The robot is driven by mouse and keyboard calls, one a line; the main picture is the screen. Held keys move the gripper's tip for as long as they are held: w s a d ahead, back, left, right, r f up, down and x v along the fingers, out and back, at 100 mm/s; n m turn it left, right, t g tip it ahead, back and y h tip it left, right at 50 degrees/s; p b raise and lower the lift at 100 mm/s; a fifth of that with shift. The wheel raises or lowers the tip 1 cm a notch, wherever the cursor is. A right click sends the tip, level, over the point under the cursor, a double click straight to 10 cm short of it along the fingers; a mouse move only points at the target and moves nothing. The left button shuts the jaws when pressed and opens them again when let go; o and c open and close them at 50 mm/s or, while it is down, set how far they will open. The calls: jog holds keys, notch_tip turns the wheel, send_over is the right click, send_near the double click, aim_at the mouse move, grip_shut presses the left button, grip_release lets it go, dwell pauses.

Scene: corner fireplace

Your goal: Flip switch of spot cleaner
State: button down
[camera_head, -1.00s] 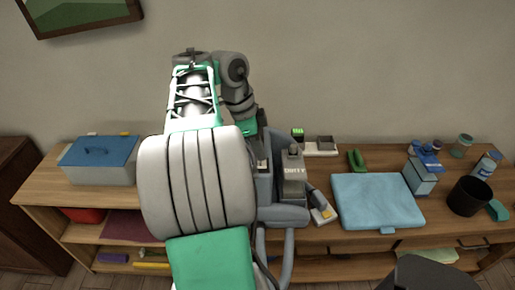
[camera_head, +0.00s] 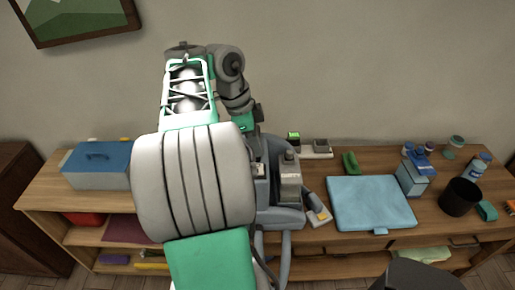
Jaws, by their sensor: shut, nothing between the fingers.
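The spot cleaner (camera_head: 283,217) is a grey-blue machine with a grey tank on its right side, standing upright on the wooden table. My arm covers its left part in the head view. A small pale patch (camera_head: 260,170) shows on its front, but I cannot tell whether this is the switch. My gripper (camera_head: 248,127) is at the upper left of the spot cleaner, partly hidden by my own arm. It is shut and holds nothing. Its fingertips are hard to make out, and I cannot tell whether it touches the machine.
A blue-lidded box (camera_head: 97,165) stands at the left. The table (camera_head: 300,240) has a lower shelf.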

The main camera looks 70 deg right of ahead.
jog(key=w+d+p+v, duration=0.1)
jog(key=p+v, duration=0.3)
jog(key=v, duration=0.5)
jog(key=shift+d, duration=0.3)
